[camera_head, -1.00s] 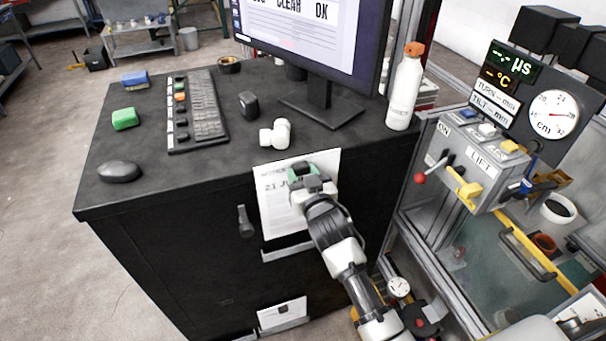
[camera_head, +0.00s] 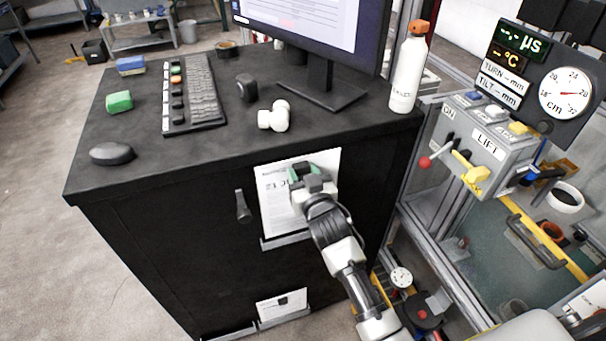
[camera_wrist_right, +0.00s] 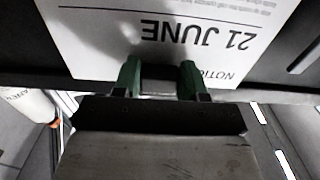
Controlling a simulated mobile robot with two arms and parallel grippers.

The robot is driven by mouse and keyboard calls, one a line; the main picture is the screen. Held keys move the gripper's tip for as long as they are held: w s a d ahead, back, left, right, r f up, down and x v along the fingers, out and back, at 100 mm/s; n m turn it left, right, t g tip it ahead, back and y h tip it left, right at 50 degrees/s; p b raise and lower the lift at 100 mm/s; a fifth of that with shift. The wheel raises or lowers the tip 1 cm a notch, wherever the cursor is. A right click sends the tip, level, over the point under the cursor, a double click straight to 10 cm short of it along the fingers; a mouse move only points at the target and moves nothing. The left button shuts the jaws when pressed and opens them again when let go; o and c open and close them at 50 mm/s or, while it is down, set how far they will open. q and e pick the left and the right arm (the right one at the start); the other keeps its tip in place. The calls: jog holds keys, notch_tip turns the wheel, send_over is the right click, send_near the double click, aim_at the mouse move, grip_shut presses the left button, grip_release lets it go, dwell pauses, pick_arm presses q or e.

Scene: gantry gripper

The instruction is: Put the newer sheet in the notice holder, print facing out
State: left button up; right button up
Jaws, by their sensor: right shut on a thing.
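The white sheet (camera_head: 275,205) hangs against the black cabinet front, with its print facing out. In the right wrist view the sheet (camera_wrist_right: 100,40) reads "21 JUNE", upside down in that picture, with a "NOTICE" heading nearer the fingers. My right gripper (camera_head: 312,180) is shut on the sheet near its upper part and hides some of the print. Its green fingertips show in the right wrist view (camera_wrist_right: 160,82). A grey ledge-like holder (camera_head: 286,242) is at the sheet's lower edge; whether the sheet sits inside it I cannot tell. My left gripper is out of view.
A lower holder (camera_head: 284,318) carries a white card with a dark mark (camera_head: 282,303). A handle (camera_head: 243,206) sticks out left of the sheet. The cabinet top holds a monitor, keyboard, white pipe fitting (camera_head: 274,116) and bottle (camera_head: 408,75). A lift control box (camera_head: 480,140) stands at right.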

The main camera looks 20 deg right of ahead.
jog(key=shift+p, duration=0.4)
dwell(1.2)
jog(key=shift+f+b, duration=1.55)
jog(key=shift+f, duration=0.45)
jog(key=o, duration=1.3)
jog(key=shift+s+f, duration=0.1)
jog(key=shift+s, duration=0.05)
jog(key=s+b, duration=0.1)
jog(key=s, duration=0.4)
jog(key=s+b, duration=0.1)
jog(key=s, duration=0.4)
jog(key=shift+s+d, duration=0.2)
jog(key=shift+s, duration=0.1)
